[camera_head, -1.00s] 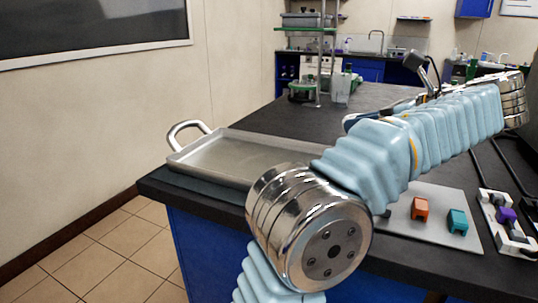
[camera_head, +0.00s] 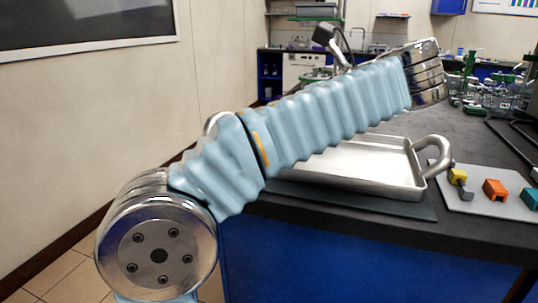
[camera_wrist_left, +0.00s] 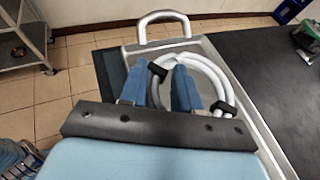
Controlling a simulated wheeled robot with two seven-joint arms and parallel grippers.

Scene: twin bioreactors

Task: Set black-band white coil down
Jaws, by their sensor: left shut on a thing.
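The white coil (camera_wrist_left: 213,70) with black bands shows in the left wrist view as a ring over the metal tray. One black band (camera_wrist_left: 157,73) is at the blue fingers of my left gripper (camera_wrist_left: 170,88), and another band (camera_wrist_left: 223,107) is on the coil's right side. The fingers are shut on the coil. I cannot tell whether the coil touches the tray floor. In the head view my left arm crosses the picture, and its gripper and the coil are not visible. The tray (camera_head: 350,168) lies partly behind this arm. My right gripper is not in view.
A light mat (camera_head: 468,199) right of the tray holds a yellow clip (camera_head: 458,177), an orange clip (camera_head: 495,190) and a teal clip (camera_head: 530,198). The tray's handle (camera_head: 442,158) stands up at its right end. Green-topped glassware (camera_head: 475,90) stands further back.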

